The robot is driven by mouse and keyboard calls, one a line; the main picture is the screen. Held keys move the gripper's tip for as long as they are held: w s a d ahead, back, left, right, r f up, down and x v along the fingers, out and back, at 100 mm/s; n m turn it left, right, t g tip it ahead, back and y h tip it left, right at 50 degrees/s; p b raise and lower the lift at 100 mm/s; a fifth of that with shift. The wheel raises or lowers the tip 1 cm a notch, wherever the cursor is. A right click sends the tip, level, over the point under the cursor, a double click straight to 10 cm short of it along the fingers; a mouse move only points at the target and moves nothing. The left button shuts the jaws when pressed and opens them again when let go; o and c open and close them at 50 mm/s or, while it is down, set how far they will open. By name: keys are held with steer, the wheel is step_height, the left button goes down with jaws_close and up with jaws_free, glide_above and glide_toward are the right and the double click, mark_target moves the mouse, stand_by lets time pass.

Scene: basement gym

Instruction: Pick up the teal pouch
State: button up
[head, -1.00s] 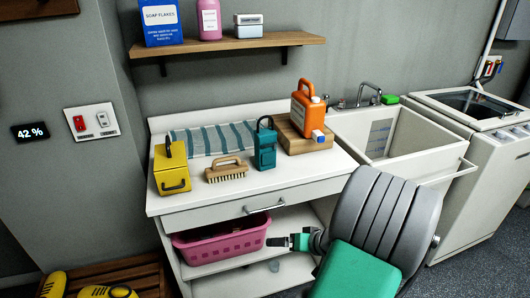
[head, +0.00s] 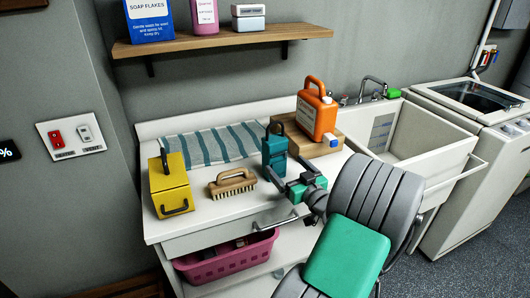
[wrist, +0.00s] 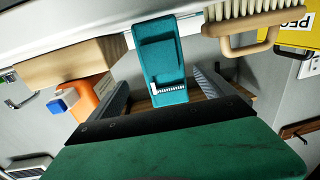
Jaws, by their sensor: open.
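The teal pouch (head: 274,152) stands upright on the white counter (head: 235,212), with a loop handle on top. In the wrist view the pouch (wrist: 160,60) appears tilted, in line with the gap between my fingers, with a small white fitting on it. My gripper (head: 292,180) is open and empty, just in front and to the right of the pouch in the head view. In the wrist view my gripper (wrist: 160,88) has one finger on each side of the gap. I cannot tell whether the fingertips reach past the pouch's near face.
A wooden brush (head: 232,183) and a yellow box (head: 170,186) stand left of the pouch. An orange jug (head: 317,114) is on a wooden block (head: 305,143) behind right. A striped towel (head: 200,148) lies behind. A pink basket (head: 225,261) sits below; the sink (head: 430,145) is right.

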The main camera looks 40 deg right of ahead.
mark_target(278, 160)
steer(key=x, duration=0.2)
steer(key=p+x, duration=0.1)
steer(key=x, duration=0.1)
steer(key=a+p+x, duration=0.1)
steer(key=x, duration=0.2)
steer(key=shift+r, duration=0.15)
steer(key=shift+w+d, duration=0.2)
steer(key=shift+w, duration=0.2)
steer(key=shift+c, duration=0.5)
